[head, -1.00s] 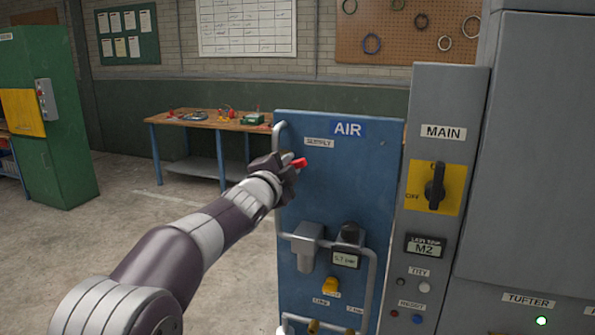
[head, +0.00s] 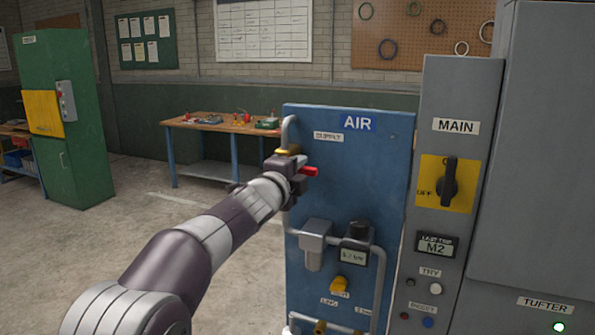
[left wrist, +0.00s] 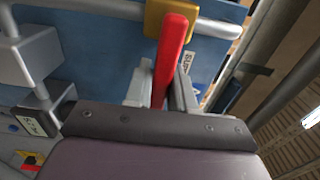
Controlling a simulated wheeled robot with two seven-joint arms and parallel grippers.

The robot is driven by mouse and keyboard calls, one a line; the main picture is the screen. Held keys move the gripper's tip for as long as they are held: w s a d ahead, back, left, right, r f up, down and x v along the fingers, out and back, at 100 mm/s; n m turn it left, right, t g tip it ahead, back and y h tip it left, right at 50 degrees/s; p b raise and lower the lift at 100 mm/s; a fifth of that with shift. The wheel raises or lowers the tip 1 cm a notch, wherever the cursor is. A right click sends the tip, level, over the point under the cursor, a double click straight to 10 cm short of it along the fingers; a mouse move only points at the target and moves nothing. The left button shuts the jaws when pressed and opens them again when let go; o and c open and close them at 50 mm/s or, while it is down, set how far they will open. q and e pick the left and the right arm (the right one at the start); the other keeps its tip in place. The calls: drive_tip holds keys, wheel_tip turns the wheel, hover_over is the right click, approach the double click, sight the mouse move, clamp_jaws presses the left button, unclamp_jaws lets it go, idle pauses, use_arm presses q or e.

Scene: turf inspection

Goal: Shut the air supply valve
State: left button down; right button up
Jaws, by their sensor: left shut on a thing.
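The blue air panel (head: 350,190) bears an AIR sign and a SUPPLY label, with a grey pipe (head: 290,135) down its left side. The brass valve body (head: 288,152) sits on this pipe; it also shows at the top of the left wrist view (left wrist: 168,18). My left gripper (head: 293,176) is just below the valve body and shut on the red valve lever (left wrist: 170,60). The lever's red end (head: 310,171) sticks out to the right of the gripper. In the left wrist view the lever runs between the fingers (left wrist: 163,90). My right gripper is not in view.
Lower on the panel are a grey unit (head: 315,245), a gauge display (head: 354,256) and a yellow knob (head: 339,285). The grey MAIN cabinet (head: 440,90) stands close on the right. A workbench (head: 220,125) is behind; the floor at left is clear.

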use_arm(q)
drive_tip(key=shift+f, duration=0.25)
drive_tip(key=c, duration=1.3)
unclamp_jaws()
drive_tip(key=shift+o, duration=1.3)
drive_tip(key=shift+s+r, duration=0.15)
drive_tip(key=shift+r, duration=0.05)
drive_tip(key=shift+s+f, duration=0.1)
drive_tip(key=shift+s, duration=0.1)
drive_tip(key=b+v, duration=0.3)
drive_tip(key=v, duration=0.9)
drive_tip(key=shift+s, duration=0.15)
